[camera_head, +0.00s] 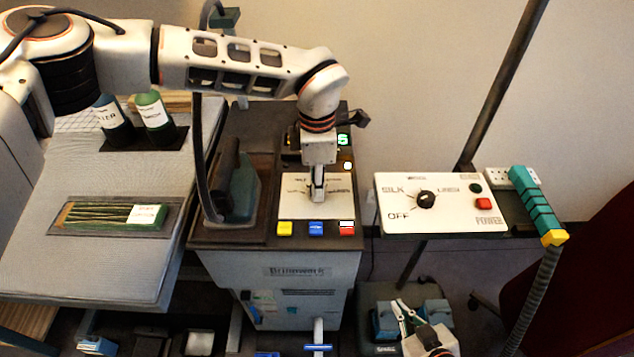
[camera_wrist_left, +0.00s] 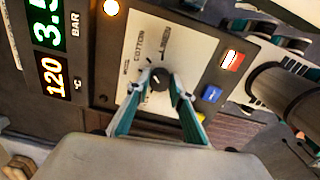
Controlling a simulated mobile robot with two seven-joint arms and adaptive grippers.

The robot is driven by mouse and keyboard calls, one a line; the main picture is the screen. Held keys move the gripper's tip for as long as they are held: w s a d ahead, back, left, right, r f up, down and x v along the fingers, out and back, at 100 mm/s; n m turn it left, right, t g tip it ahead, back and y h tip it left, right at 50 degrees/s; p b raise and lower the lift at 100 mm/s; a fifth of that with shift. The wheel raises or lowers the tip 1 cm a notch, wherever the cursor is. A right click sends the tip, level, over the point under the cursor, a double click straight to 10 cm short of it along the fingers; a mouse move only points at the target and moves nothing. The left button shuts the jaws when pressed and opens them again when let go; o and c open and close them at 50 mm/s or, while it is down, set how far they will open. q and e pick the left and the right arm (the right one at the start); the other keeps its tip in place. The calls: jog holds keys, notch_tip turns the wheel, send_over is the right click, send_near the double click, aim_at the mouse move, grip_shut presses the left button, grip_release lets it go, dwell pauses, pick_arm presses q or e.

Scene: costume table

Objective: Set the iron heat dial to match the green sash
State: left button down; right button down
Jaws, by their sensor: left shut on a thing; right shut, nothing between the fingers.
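The iron heat dial (camera_wrist_left: 159,76) is a small black knob on a white panel (camera_wrist_left: 136,55) marked COTTON and LINEN. My left gripper (camera_head: 318,193) reaches down from above and is shut on the dial; the gripper hides most of it in the head view. In the left wrist view, the two teal fingers stand on either side of the knob. The knob's exact pointer direction is hard to tell. A striped green and yellow sash with a white label lies in a shallow tray (camera_head: 176,211) on the ironing board. My right gripper (camera_head: 404,316) is shut and empty at the bottom.
Yellow, blue and red buttons (camera_head: 316,228) line the station's front edge. Displays (camera_wrist_left: 50,52) read about 3.5 BAR and 120 °C. A second panel (camera_head: 442,218) with a SILK and OFF knob stands to the right. A dark green iron (camera_head: 242,190) rests left of the dial.

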pick_arm(q)
jog(key=c, duration=1.8)
grip_release()
jog(key=shift+r, duration=0.15)
notch_tip(320, 180, up, 12)
jog(key=shift+s+f, duration=0.1)
